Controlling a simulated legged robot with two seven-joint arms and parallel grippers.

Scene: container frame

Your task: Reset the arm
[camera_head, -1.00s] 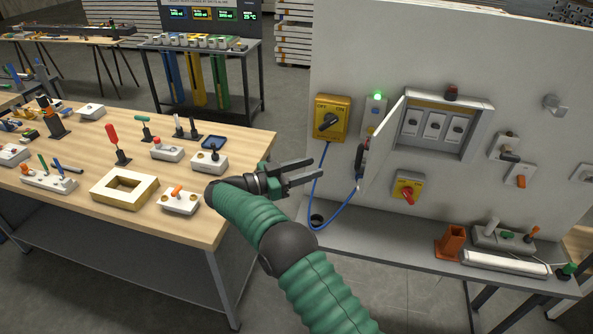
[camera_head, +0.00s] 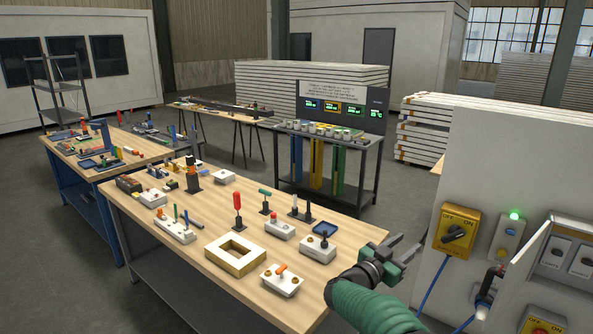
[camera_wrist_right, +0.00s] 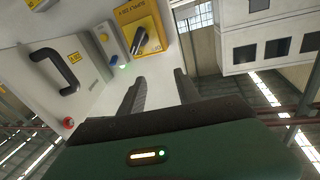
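My right gripper (camera_head: 404,250) is on the green arm at the lower right of the head view, just beyond the right edge of the wooden table. Its two fingers are apart with nothing between them. The right wrist view also shows the two dark fingers (camera_wrist_right: 160,90) spread and empty, with the white panel and the yellow switch ahead of them. The gripper touches nothing that I can see. My left gripper is in neither view.
The wooden table (camera_head: 190,265) holds several switches, levers and a hollow block (camera_head: 235,254). The white panel (camera_head: 480,150) at right carries a yellow rotary switch (camera_head: 455,231), a green-lit box (camera_head: 509,238) and an open cabinet door (camera_head: 525,265). A blue cable hangs below the switch.

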